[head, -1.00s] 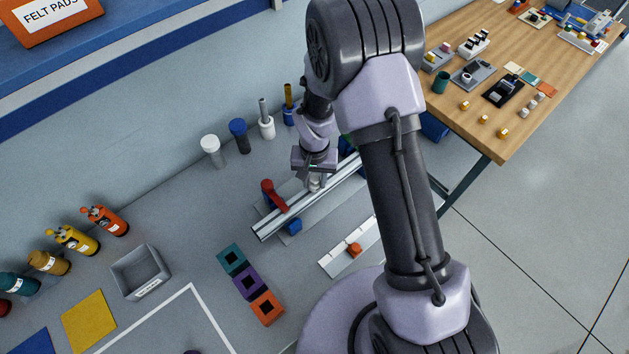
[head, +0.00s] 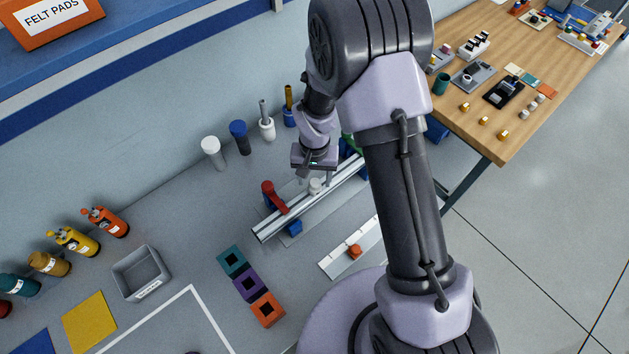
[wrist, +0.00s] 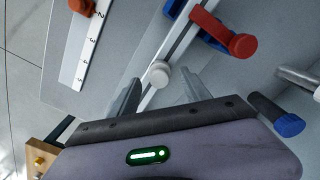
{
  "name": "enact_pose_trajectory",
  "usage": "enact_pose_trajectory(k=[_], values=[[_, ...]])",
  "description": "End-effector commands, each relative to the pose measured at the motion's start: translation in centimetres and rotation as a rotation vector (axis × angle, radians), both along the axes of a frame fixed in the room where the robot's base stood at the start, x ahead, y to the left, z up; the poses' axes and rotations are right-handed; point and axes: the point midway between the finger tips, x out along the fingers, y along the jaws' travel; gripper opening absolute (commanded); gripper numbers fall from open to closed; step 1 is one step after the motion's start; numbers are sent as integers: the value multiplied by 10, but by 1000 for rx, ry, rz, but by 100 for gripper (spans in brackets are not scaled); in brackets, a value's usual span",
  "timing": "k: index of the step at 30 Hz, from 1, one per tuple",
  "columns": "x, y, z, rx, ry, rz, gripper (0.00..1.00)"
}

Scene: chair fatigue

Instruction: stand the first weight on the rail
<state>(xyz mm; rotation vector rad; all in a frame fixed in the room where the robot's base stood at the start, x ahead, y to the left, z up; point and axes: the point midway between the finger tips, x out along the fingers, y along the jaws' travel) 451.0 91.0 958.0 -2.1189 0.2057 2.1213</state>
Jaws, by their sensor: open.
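A small pale cylindrical weight (head: 315,186) stands upright on the silver rail (head: 270,227), near its middle. In the wrist view the weight's round top (wrist: 159,75) shows between my two fingers, with the rail (wrist: 178,48) running beneath it. My gripper (head: 318,174) is open just above the weight, with a visible gap between each finger and the weight in the wrist view. The red lever-like part (head: 273,195) sits at the rail to the left of the weight. The weight's base is partly hard to see.
A blue block (head: 294,227) lies at the rail's near side. A white scale (head: 338,259) with an orange slider (head: 354,250) lies in front. Several posts, including a white one (head: 212,152) and a blue-topped one (head: 239,136), stand behind. A grey bin (head: 141,276) is at left.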

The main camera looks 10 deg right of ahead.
Motion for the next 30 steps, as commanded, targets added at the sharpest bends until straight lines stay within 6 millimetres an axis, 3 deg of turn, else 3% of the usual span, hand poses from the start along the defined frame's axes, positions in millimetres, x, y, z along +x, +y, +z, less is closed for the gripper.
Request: enact_pose_trajectory(k=[1,6,13,14,17,21,24,27,30], values=[[1,0,18,1,-4,0,55],[1,0,65,1,-4,0,55],[0,-1,100,4,-11,-4,55],[0,-3,110,8,-20,-10,55],[-11,-14,171,39,-90,-44,55],[-64,-36,274,107,-233,-111,55],[-115,-47,322,155,-338,-147,55],[-158,-52,344,191,-425,-171,55],[-184,-52,350,211,-476,-180,55]])
